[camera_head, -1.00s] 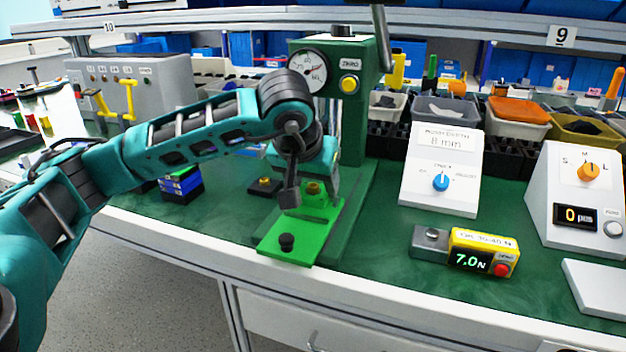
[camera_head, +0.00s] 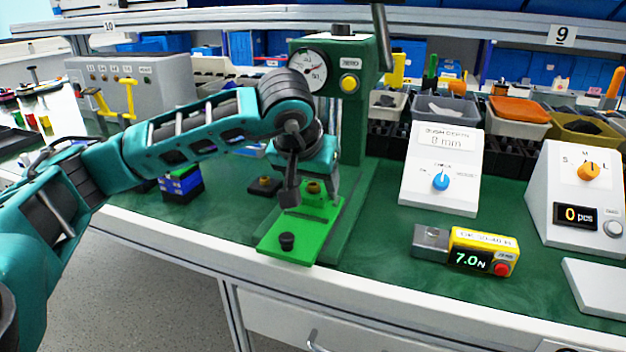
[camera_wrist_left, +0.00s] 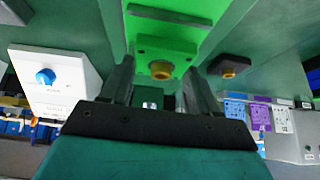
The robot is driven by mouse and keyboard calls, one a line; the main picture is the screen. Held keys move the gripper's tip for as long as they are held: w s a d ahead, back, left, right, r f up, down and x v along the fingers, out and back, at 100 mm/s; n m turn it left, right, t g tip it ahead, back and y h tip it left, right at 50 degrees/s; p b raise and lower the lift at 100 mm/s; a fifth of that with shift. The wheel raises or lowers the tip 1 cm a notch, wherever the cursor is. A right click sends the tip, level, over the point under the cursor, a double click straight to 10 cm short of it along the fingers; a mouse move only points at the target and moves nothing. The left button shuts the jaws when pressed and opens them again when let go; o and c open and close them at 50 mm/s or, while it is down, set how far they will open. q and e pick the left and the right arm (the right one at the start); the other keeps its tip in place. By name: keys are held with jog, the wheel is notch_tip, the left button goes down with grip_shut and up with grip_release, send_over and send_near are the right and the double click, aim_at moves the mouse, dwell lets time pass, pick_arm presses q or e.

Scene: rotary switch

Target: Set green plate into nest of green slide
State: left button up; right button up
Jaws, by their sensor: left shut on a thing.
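In the left wrist view the green plate (camera_wrist_left: 178,52) lies between the fingertips, close to or on the slide. The nest is covered, so I cannot tell whether the plate sits in it. My right gripper is out of view.
The green press (camera_head: 353,130) with dial and yellow button stands just behind. A dark block with a brass top (camera_head: 264,186) and a blue-black stack (camera_head: 181,184) lie left. A yellow force meter (camera_head: 483,252) and a white dial box (camera_head: 440,170) stand right.

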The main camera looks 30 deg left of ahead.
pick_arm(q)
jog(key=shift+f+b, duration=0.8)
jog(key=shift+f, duration=0.2)
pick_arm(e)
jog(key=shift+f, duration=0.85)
pick_arm(q)
jog(key=o, duration=1.2)
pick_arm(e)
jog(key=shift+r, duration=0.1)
pick_arm(q)
jog(key=shift+o, duration=0.2)
jog(key=p+v, duration=0.1)
jog(key=v, duration=0.3)
jog(key=shift+r+p, duration=0.35)
jog(key=shift+r, duration=0.05)
jog(key=p+v, duration=0.2)
jog(key=v, duration=0.6)
jog(key=shift+s, duration=0.2)
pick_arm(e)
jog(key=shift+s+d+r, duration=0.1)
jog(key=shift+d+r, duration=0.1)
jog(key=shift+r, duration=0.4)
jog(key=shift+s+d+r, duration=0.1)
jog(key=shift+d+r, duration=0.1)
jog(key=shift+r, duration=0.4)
pick_arm(q)
jog(key=shift+d, duration=0.1)
